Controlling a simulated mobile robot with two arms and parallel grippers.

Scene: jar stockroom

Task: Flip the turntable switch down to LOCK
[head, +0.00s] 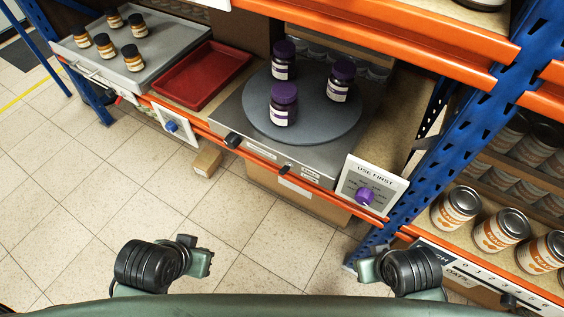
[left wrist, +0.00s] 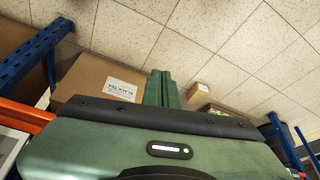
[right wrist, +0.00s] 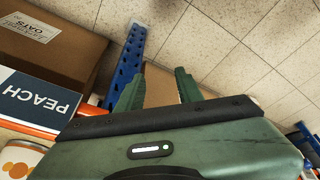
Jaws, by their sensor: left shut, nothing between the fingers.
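The grey turntable (head: 303,140) stands on a metal base on the shelf in the head view and carries three purple-lidded jars (head: 284,104). On the base's front panel a small dark switch (head: 287,168) sits between two pale labels. It is too small to tell whether it is up or down. A black knob (head: 232,141) is at the panel's left end. My left gripper (left wrist: 161,73) is shut and empty, pointing at the floor and a cardboard box. My right gripper (right wrist: 159,76) is open and empty. Both are well away from the switch.
A red tray (head: 203,75) and a grey tray (head: 133,66) with several orange jars lie left of the turntable. A "USE FIRST" panel (head: 372,183) with a purple knob is at right, beside a blue post (head: 440,130).

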